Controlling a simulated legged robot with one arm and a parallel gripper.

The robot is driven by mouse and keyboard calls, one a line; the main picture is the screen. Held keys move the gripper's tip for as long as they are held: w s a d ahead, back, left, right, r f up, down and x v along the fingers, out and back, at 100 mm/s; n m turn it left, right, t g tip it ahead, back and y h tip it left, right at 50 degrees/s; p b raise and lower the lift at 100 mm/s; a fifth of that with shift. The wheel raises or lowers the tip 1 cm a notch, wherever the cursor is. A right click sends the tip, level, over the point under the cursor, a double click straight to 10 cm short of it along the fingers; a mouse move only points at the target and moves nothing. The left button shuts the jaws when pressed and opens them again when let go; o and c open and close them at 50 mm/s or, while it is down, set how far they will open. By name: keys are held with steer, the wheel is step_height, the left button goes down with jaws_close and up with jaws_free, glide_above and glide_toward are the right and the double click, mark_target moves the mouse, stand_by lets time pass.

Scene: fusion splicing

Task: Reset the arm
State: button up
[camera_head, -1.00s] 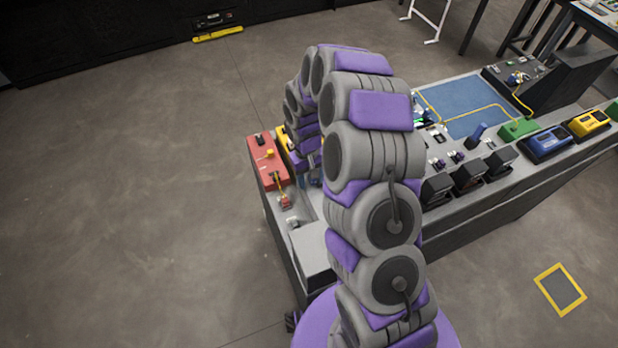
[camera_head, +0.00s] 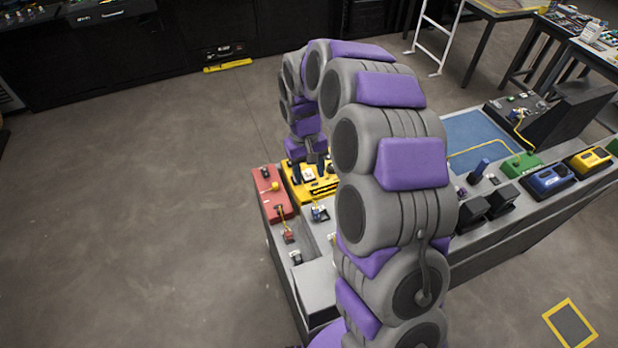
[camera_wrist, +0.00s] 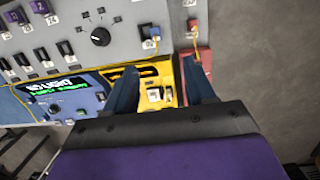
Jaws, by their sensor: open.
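My grey and purple arm arches over the workbench in the head view. My gripper (camera_head: 309,172) hangs at its far end, pointing down above a yellow device (camera_head: 316,194). In the wrist view my gripper (camera_wrist: 162,84) is open, with its two dark fingers apart and nothing held between them. The yellow device (camera_wrist: 164,76) shows below and between the fingers. I cannot tell the exact height of the fingertips above it.
A red device (camera_head: 268,192) stands left of the yellow one on the grey bench. A blue device with a lit green screen (camera_wrist: 62,96) and a panel with a black knob (camera_wrist: 101,37) lie nearby. Bare floor (camera_head: 150,230) is free to the left.

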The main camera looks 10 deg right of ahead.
steer(key=shift+r, duration=0.15)
steer(key=s+d+r+b, duration=0.1)
steer(key=s+r, duration=0.2)
steer(key=s, duration=0.8)
steer(key=s+d+r+m, duration=0.1)
steer(key=s+r, duration=0.2)
steer(key=s, duration=0.9)
steer(key=s+d+r+m+b, duration=0.1)
steer(key=s+d+r, duration=0.1)
steer(key=s, duration=1)
steer(key=shift+s+r+y+b, duration=0.15)
steer(key=shift+r+y+b, duration=0.15)
steer(key=shift+r, duration=0.1)
